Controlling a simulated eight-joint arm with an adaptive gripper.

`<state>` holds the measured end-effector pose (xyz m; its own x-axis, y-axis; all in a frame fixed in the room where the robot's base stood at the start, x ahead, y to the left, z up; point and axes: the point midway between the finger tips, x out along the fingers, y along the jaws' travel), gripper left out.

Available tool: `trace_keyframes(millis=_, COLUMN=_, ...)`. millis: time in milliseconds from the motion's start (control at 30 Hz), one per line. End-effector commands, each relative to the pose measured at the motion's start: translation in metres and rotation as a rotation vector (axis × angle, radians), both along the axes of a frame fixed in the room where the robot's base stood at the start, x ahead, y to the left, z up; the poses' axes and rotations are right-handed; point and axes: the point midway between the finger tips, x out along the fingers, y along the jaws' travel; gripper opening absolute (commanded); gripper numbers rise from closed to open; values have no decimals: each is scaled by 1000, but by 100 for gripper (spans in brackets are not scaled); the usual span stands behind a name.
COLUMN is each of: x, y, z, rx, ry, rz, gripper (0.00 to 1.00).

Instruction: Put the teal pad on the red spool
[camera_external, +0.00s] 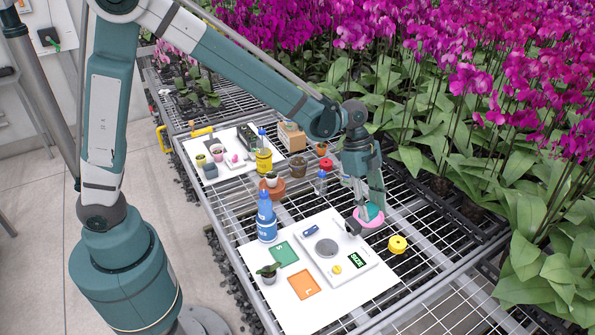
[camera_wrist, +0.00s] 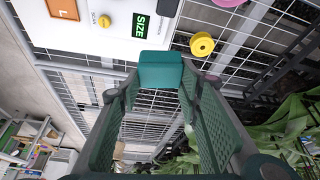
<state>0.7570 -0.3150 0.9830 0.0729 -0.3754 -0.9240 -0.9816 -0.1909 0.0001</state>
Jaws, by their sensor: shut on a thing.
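My gripper (camera_external: 366,208) is shut on the teal pad (camera_external: 373,211), low over the wire bench at the right of the white sheet. In the wrist view the pad (camera_wrist: 160,71) sits between the fingertips of my gripper (camera_wrist: 158,88), with its broad face toward the camera. A small red round thing (camera_external: 326,163), which looks like the red spool, stands on the bench behind my gripper, near a small pot. It is not seen in the wrist view.
Bottles, pots and a yellow can (camera_external: 264,161) stand further back. Orchids line the right side.

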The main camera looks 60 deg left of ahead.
Motion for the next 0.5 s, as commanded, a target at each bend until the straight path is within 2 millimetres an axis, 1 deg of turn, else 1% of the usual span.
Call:
trace_keyframes(millis=33, x=10, y=14, z=1, rx=0, ry=0, rz=21, gripper=24)
trace_keyframes(millis=167, x=32, y=44, z=1, rx=0, ry=0, rz=67, gripper=24)
trace_keyframes(millis=200, x=39, y=55, z=1, rx=0, ry=0, rz=81, gripper=24)
trace_keyframes(millis=367, x=64, y=95, z=2, rx=0, ry=0, rz=139, gripper=24)
trace_keyframes(millis=500, x=84, y=133, z=1, rx=0, ry=0, rz=188, gripper=24)
